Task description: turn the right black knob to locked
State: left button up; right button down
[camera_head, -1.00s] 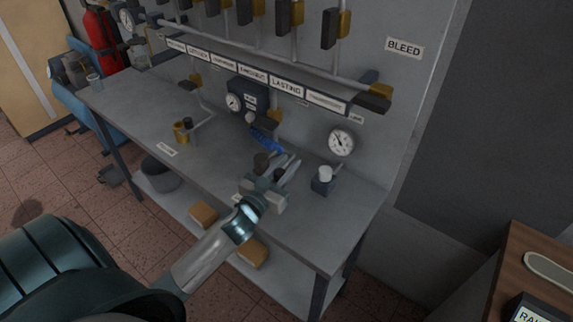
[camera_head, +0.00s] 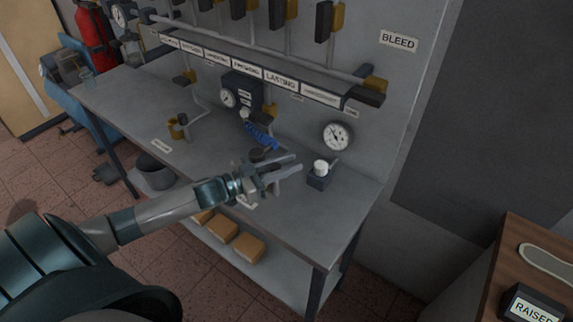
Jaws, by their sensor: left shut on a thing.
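The right black knob (camera_head: 257,155) stands on the grey bench, largely hidden by my left gripper. My left gripper (camera_head: 282,168) comes in from the left, low over the bench, its fingers pointing right. It is shut on the right black knob; the contact itself is partly hidden. Another black knob (camera_head: 183,119) sits on a brass fitting further left on the bench. I cannot read the knob's locked mark from here. My right gripper is not in view.
A dark block with a white knob (camera_head: 319,170) stands just right of my gripper. A blue coiled hose (camera_head: 262,137) and a round gauge (camera_head: 336,136) are behind. The labelled rail (camera_head: 280,83) crosses above. The bench's front left is clear.

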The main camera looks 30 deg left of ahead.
pick_arm(q)
jog(key=shift+m+h, duration=0.3)
jog(key=o, duration=0.8)
jog(key=shift+d, duration=0.1)
jog(key=shift+c, duration=0.2)
jog(key=shift+s, duration=0.15)
jog(key=b+v, duration=0.4)
jog(key=v, duration=1.3)
jog(key=shift+a+r, duration=0.2)
jog(key=shift+a, duration=0.05)
